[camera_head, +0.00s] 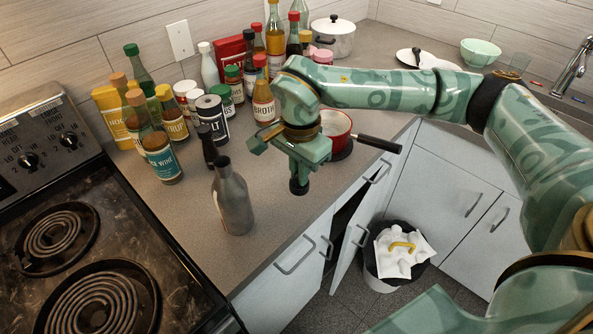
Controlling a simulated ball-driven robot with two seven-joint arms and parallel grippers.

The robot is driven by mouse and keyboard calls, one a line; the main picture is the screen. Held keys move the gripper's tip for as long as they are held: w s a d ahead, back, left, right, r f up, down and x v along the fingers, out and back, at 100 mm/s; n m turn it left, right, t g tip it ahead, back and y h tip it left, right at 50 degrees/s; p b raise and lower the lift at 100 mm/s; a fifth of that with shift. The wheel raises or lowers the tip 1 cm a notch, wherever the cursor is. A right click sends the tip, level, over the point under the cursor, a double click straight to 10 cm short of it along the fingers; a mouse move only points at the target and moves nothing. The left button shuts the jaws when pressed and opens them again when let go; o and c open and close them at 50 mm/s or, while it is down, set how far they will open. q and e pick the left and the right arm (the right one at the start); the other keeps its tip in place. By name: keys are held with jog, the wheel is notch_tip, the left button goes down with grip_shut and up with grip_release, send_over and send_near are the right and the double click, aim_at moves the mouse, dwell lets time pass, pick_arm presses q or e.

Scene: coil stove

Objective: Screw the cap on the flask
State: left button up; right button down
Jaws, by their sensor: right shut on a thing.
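The grey metal flask (233,203) stands upright on the counter near its front edge, to the right of the stove. Its narrow neck shows no cap on it. My right gripper (299,174) is to the right of the flask, pointing down, and is shut on a small dark cap (299,187). The cap is apart from the flask's mouth. The fingers hide part of the cap. My left gripper is not in view.
A coil stove (100,245) is at the left. Several bottles, boxes and jars crowd the back of the counter (185,215). A red pan (337,126) with a dark handle stands behind my right gripper. A bin (396,262) is on the floor.

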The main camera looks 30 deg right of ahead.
jog(key=s+a+r, duration=0.2)
jog(key=s+r, duration=0.1)
jog(key=s, duration=0.5)
jog(key=shift+s+a+r, duration=0.15)
jog(key=shift+a+r, duration=0.2)
jog(key=shift+a, duration=0.05)
